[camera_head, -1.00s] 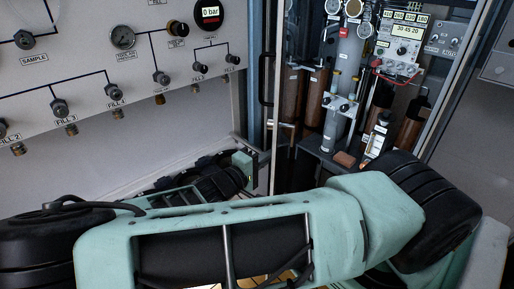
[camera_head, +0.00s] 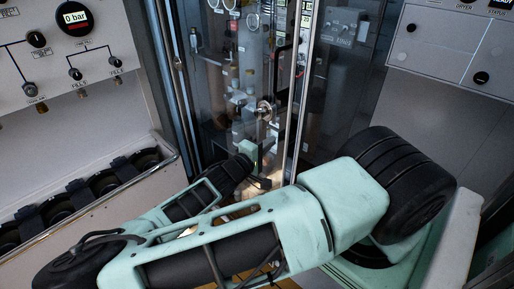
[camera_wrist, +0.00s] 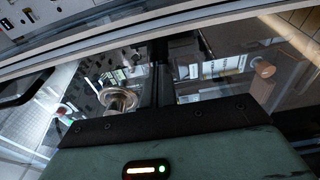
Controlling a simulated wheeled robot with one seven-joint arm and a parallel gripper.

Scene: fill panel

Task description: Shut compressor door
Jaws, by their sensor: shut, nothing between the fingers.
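The compressor door (camera_head: 297,100) shows as a tall glass pane with a bright metal frame edge, in front of the compressor cabinet. Its frame bar (camera_wrist: 150,32) also crosses the top of the wrist view, with glass below it. Whether the door is fully closed I cannot tell. My gripper (camera_head: 263,182) is low in front of the glass, its fingers shut and empty. In the wrist view the dark fingers (camera_wrist: 158,75) point at the glass and frame bar; contact cannot be made out.
The fill panel (camera_head: 60,60) with its gauge stands at the left, above a rack of dark cylinder slots (camera_head: 85,195). A round metal fitting (camera_head: 263,110) shows through or on the glass. A grey dryer panel (camera_head: 455,50) is at the right. My arm covers the lower middle.

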